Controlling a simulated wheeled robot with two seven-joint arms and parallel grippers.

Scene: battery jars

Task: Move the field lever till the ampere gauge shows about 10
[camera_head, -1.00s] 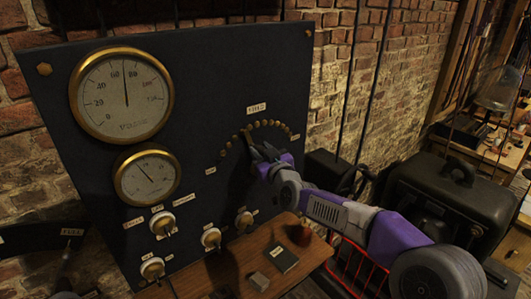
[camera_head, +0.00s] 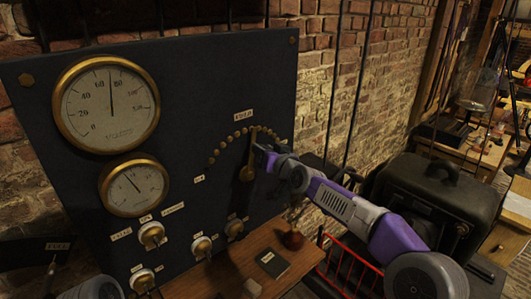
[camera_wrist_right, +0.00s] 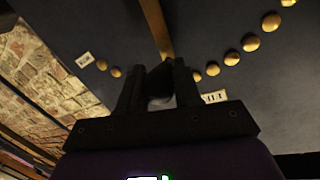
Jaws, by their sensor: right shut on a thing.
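The field lever (camera_head: 251,157) is a brass arm on the dark panel, pivoted low and pointing nearly straight up under an arc of brass studs (camera_head: 221,152). My right gripper (camera_head: 262,157) reaches it from the right. In the right wrist view the gripper (camera_wrist_right: 160,85) is shut on a dark knob of the lever (camera_wrist_right: 157,28). The smaller lower gauge (camera_head: 133,187) has its needle pointing up and left; its lettering is too small to read. The larger upper gauge (camera_head: 106,105) reads a little over 70. My left gripper is not in view.
Below is a wooden shelf (camera_head: 210,275) with a dark booklet (camera_head: 274,263) and a small reddish object (camera_head: 293,239). A black case (camera_head: 440,200) and red rack (camera_head: 350,268) stand to the right.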

